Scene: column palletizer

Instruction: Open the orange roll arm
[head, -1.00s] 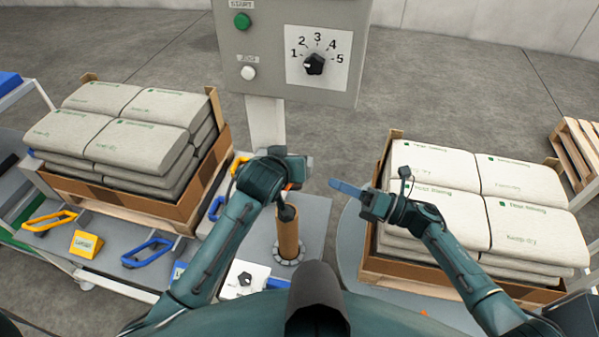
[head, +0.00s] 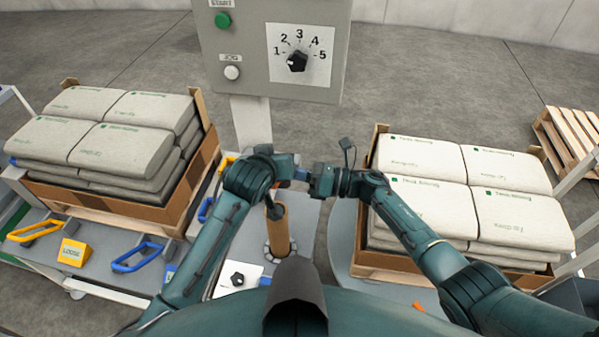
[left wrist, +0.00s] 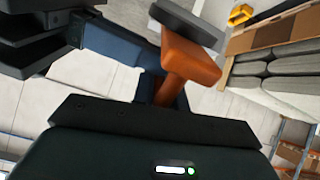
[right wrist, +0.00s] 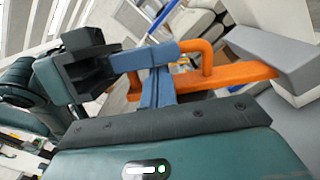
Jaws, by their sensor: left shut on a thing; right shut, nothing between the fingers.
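The orange roll arm (right wrist: 240,75) shows in the right wrist view as an orange bar with a loop handle, and a grey block sits at its end. In the left wrist view its orange part (left wrist: 190,60) lies at the fingers of my left gripper (left wrist: 166,95), which is shut on it. In the head view the arm is mostly hidden behind my left gripper (head: 294,172). My right gripper (right wrist: 165,85) is shut and empty, close beside the left one. In the head view it reaches in from the right (head: 308,175).
Stacked bags on pallets stand at left (head: 110,130) and right (head: 470,190). A grey control box (head: 240,40) with a dial is ahead. Yellow (head: 35,231) and blue (head: 138,256) handles and a yellow block (head: 73,252) sit at lower left.

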